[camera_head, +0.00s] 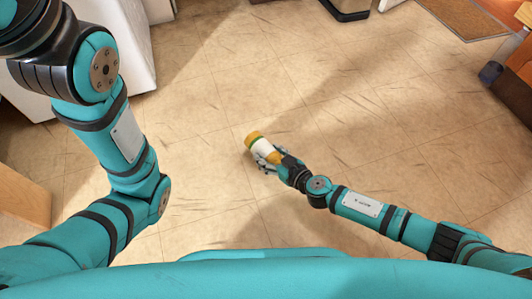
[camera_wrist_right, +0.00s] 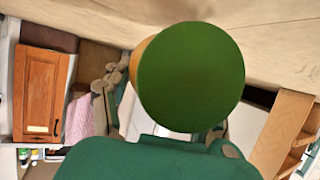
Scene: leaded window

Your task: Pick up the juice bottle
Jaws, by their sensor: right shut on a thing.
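The juice bottle (camera_head: 255,139) is orange-yellow with a green band and a white label. In the head view it is held tilted above the floor, its orange end pointing up and left. My right gripper (camera_head: 265,158) is shut around the bottle's white middle. In the right wrist view the bottle's round green end (camera_wrist_right: 190,77) fills the centre, close to the camera, with a sliver of orange at its left edge. It hides much of the gripper; a few grey finger parts show beside it. My left arm shows in the head view, but its gripper does not.
The tiled floor (camera_head: 230,90) around the bottle is clear. A white appliance or cabinet (camera_head: 125,30) stands at the upper left. A brown mat (camera_head: 463,17) lies at the upper right. The right wrist view shows a wooden cabinet door (camera_wrist_right: 42,90).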

